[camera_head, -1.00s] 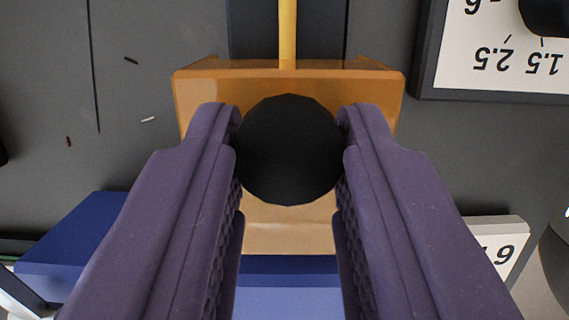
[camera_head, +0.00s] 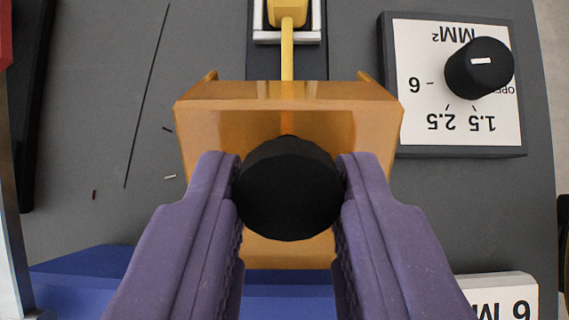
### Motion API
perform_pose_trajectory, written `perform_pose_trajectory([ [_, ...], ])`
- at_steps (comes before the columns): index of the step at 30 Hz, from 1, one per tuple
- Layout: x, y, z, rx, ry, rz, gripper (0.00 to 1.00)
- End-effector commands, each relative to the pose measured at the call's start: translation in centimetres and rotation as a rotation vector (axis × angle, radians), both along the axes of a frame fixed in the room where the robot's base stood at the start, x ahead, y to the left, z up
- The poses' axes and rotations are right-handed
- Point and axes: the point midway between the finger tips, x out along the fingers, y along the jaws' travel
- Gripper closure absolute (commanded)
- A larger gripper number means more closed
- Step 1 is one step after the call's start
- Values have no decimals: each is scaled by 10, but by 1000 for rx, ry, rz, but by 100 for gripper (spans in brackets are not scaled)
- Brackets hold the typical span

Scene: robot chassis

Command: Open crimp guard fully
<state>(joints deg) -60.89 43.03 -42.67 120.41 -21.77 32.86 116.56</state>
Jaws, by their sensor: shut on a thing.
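The crimp guard (camera_head: 350,115) is an orange, see-through cover in the middle of the view. A round black knob (camera_head: 289,190) stands on its front. My purple gripper (camera_head: 289,185) is shut on the knob, one finger on each side. A yellow rod (camera_head: 287,60) runs from behind the guard up to a yellow block in a white-framed slot at the top. The lower part of the guard is partly hidden by the knob and fingers.
A dial panel (camera_head: 408,100) marked MM² with a black dial knob (camera_head: 479,67) is at upper right. A blue block (camera_head: 85,280) lies at lower left, and a white numbered label (camera_head: 500,295) at lower right. Small wire scraps lie on the grey panel at left.

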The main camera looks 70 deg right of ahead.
Motion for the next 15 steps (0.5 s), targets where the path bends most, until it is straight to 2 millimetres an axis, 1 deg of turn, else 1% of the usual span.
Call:
perform_pose_trajectory([
  [9, -4, 15, 2, -162, -52, 5, 87],
  [15, -6, 19, 3, -218, -73, 2, 87],
])
